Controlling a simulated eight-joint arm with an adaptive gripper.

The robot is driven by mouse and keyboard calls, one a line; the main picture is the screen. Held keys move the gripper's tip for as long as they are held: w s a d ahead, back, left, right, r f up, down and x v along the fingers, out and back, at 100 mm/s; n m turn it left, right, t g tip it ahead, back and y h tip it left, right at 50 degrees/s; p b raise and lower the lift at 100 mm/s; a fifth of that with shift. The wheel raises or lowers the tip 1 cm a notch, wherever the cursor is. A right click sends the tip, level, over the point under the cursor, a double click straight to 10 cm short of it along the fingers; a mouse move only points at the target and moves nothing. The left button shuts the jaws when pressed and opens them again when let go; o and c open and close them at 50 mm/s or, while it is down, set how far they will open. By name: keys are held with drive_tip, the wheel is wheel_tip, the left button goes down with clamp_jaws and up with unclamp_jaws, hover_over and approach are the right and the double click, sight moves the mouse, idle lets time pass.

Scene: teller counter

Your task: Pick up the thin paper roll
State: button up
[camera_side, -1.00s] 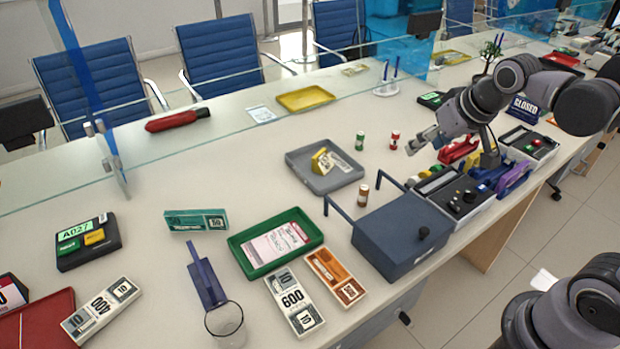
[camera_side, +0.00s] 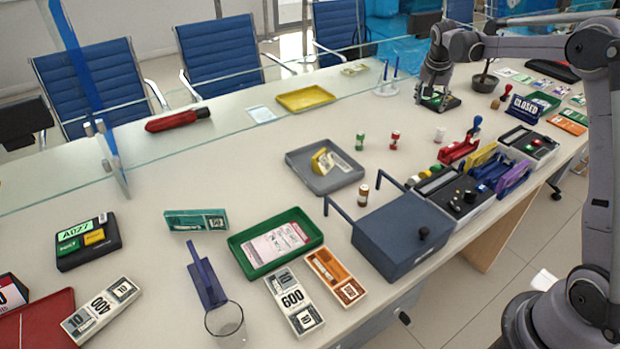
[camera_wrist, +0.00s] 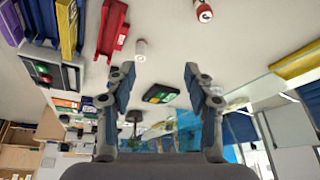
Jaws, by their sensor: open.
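Several small paper rolls stand upright on the counter; I cannot tell for sure which is the thin one. In the side view are a green-and-white roll (camera_side: 360,140), a red-and-white roll (camera_side: 396,140), a white roll (camera_side: 440,133) and a brown-and-white roll (camera_side: 362,194). In the wrist view, the white roll (camera_wrist: 141,50) and the red-and-white roll (camera_wrist: 203,12) are at the top, beyond my fingers. My gripper (camera_side: 432,97) is by the dark terminal, behind the white roll. In the wrist view my gripper (camera_wrist: 158,82) is open and empty, with fingers wide apart.
The dark terminal with a green screen (camera_wrist: 160,94) shows between my fingers. Stamps, a red holder (camera_side: 458,151) and a blue-grey box (camera_side: 400,240) stand right and front of the rolls. A grey tray (camera_side: 300,160) is left. A glass screen runs along the back.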

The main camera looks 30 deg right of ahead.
sight(440, 129)
drive_tip(key=d+f+m, duration=0.1)
drive_tip(key=d+f, duration=0.3)
drive_tip(key=w+d+f+m+g, duration=0.1)
drive_tip(key=d+f, duration=0.3)
drive_tip(key=d+f+m, duration=0.1)
drive_tip(key=d+f, duration=0.3)
drive_tip(key=f, duration=0.1)
drive_tip(key=shift+w+f+g, duration=0.1)
drive_tip(key=shift+w+g, duration=0.05)
drive_tip(key=shift+g, duration=0.15)
drive_tip(key=x, duration=0.4)
drive_tip(key=shift+w+d, duration=0.1)
drive_tip(key=shift+w, duration=0.25)
drive_tip(key=shift+d+f+h, duration=0.2)
drive_tip(key=shift+f+h, duration=0.1)
drive_tip(key=shift+f, duration=0.2)
drive_tip(key=shift+c, duration=0.3)
drive_tip(key=c, duration=0.9)
